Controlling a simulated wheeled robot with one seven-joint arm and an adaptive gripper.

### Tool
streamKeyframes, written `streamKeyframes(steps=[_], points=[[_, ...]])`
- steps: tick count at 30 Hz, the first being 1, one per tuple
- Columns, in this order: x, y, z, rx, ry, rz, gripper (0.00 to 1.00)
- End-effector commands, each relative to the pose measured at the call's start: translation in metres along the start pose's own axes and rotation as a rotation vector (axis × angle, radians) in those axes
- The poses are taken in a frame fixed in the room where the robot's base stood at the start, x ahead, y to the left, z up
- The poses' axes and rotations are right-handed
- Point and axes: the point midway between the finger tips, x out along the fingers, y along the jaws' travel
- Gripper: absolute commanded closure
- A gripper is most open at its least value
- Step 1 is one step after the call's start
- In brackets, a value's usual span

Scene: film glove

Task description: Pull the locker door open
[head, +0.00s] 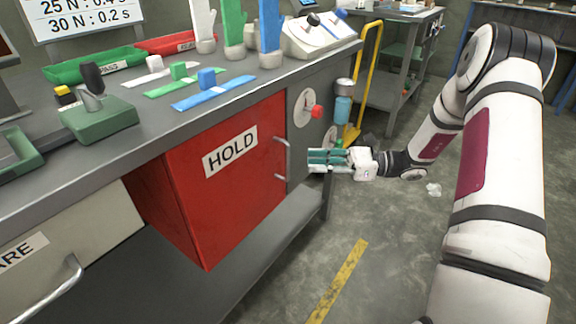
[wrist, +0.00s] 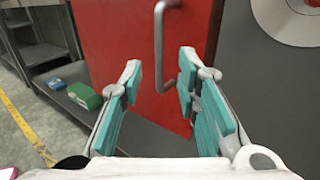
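The red locker (head: 215,195) labelled HOLD is under the workbench in the head view, with no clear gap around its door. A grey vertical bar handle (head: 282,158) is near the door's right edge. My gripper (head: 309,160) is just right of the handle in that view, its teal-padded fingers pointing at it. In the wrist view my gripper (wrist: 160,72) is open, and the red door (wrist: 120,40) fills the middle. The handle (wrist: 158,45) shows ahead, lined up between the two fingers. Nothing is held, and I see no contact with the handle.
A grey panel (head: 305,85) with a red knob (head: 316,112) is right of the door. A bottle (head: 342,108) hangs near the bench corner. The workbench top (head: 150,105) carries trays and glove forms. Open floor (head: 385,240) lies in front.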

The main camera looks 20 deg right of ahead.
Motion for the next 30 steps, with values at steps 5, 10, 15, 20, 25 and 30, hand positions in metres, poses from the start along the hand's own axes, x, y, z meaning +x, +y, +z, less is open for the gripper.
streamKeyframes(steps=[5, 10, 15, 20, 25, 30], points=[[0.036, 0.001, -0.002, -0.001, 0.001, 0.004, 0.7], [0.061, 0.0, -0.002, -0.001, 0.002, 0.002, 0.7], [0.075, 0.0, -0.001, -0.001, 0.001, 0.001, 0.7], [0.079, 0.0, 0.0, -0.001, 0.001, 0.001, 0.7], [0.079, 0.0, 0.0, -0.001, 0.001, 0.0, 0.7], [0.079, 0.0, 0.0, -0.001, 0.001, 0.001, 1.0]])
